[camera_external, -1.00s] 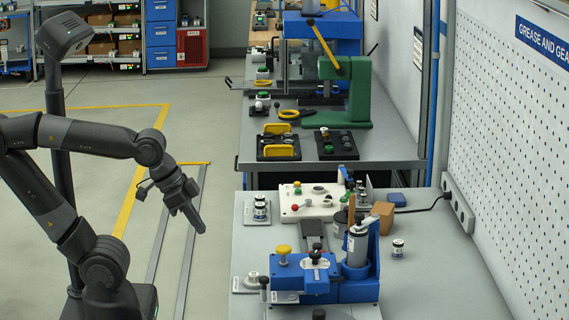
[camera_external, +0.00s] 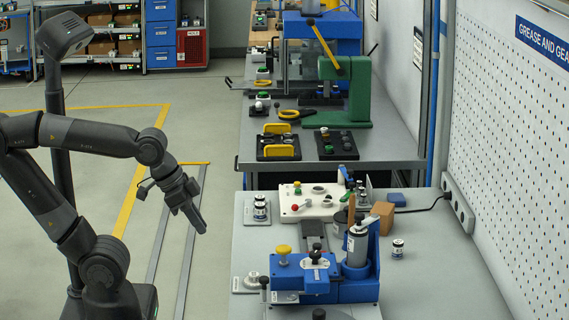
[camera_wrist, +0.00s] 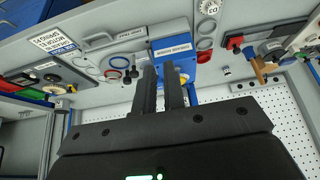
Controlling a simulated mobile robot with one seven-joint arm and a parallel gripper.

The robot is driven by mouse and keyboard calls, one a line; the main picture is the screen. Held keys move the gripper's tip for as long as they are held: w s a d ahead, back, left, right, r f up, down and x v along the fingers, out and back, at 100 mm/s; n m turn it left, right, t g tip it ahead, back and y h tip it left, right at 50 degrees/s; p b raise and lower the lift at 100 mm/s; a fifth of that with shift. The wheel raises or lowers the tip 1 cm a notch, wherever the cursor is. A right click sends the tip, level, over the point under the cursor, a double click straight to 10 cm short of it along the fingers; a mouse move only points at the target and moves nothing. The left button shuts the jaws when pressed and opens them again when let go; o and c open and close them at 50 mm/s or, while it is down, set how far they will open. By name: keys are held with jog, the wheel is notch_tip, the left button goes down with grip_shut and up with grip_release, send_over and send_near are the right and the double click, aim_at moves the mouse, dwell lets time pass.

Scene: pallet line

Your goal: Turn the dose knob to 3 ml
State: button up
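My gripper (camera_external: 201,226) hangs over the floor, left of the near bench and well apart from everything on it. In the wrist view my gripper (camera_wrist: 161,68) shows two dark parallel fingers with a narrow gap and nothing held between them. A grey-white round knob (camera_external: 255,281) on a pale plate sits at the left of the blue grease unit (camera_external: 305,278); it looks like the dose knob. A white dial with marks around it (camera_wrist: 209,7) shows at the top edge of the wrist view, probably the same knob. Its setting is too small to read.
The blue unit carries a yellow knob (camera_external: 284,250), a black knob (camera_external: 315,254) and a grey canister (camera_external: 357,241). A white panel (camera_external: 309,203) and small jars (camera_external: 261,208) lie farther back. The bench's right side is mostly clear.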

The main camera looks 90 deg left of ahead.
jog(key=o, duration=0.8)
jog(key=w+r+n, duration=0.1)
jog(key=w+n, duration=0.1)
jog(key=w, duration=0.1)
jog(key=w+r+n+g+y, duration=0.1)
jog(key=w+n, duration=0.1)
jog(key=w, duration=0.2)
jog(key=w+r+n+g, duration=0.1)
jog(key=w+n, duration=0.1)
jog(key=w, duration=0.2)
jog(key=shift+w+d+r+y, duration=0.1)
jog(key=shift+r+y, duration=0.15)
jog(key=shift+y, duration=0.05)
jog(key=n+g+y, duration=0.2)
jog(key=n+y, duration=0.1)
jog(key=n, duration=0.4)
send_near(316, 256)
jog(key=x, duration=0.8)
jog(key=shift+f, duration=0.1)
jog(key=c, duration=1)
